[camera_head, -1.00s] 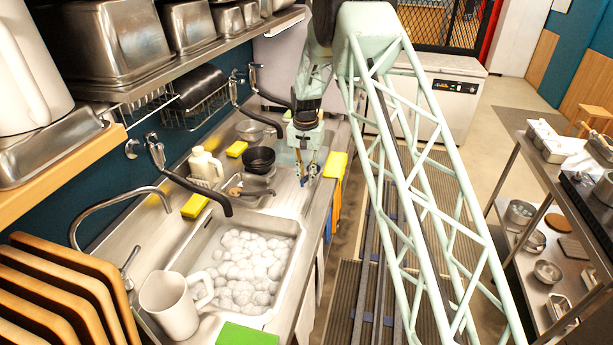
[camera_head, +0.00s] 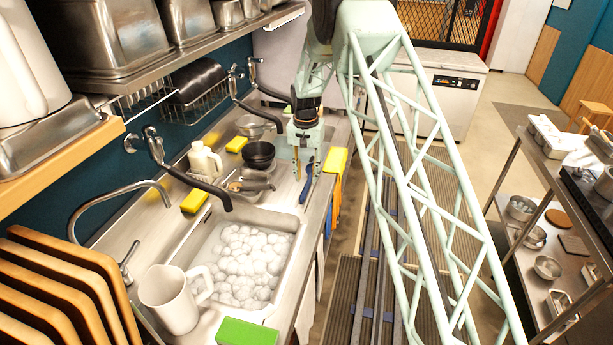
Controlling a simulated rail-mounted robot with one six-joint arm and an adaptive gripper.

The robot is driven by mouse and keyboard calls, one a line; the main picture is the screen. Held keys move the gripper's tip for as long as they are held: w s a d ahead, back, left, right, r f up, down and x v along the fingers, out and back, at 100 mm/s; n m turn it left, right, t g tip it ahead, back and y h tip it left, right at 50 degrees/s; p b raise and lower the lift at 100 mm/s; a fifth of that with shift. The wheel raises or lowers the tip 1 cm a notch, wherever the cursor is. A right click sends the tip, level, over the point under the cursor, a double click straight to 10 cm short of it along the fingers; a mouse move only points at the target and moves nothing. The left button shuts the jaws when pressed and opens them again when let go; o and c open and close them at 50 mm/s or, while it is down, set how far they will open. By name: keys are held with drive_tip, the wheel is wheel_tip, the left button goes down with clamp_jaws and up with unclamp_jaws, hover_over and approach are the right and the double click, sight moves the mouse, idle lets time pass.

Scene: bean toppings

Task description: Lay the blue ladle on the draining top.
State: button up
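The blue ladle (camera_head: 306,188) lies on the steel draining top (camera_head: 287,203), close to its right edge and beyond the sink. Its far end is partly hidden by my gripper. My gripper (camera_head: 303,174) points down just beyond and above it, its two fingers apart with steel showing between them. The ladle shows beside the right finger; I cannot tell if they touch.
A sink (camera_head: 244,262) full of white foam is nearer. A dark bowl (camera_head: 259,154), a metal container (camera_head: 252,181), a white jug (camera_head: 204,161) and yellow sponges (camera_head: 194,202) stand left of my gripper. A yellow cloth (camera_head: 336,160) hangs at the right edge.

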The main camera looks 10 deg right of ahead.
drive_tip(key=shift+r, duration=0.2)
wheel_tip(320, 180, up, 12)
drive_tip(key=shift+s+f, duration=0.2)
idle(0.7)
drive_tip(key=shift+a+r, duration=0.1)
idle(0.9)
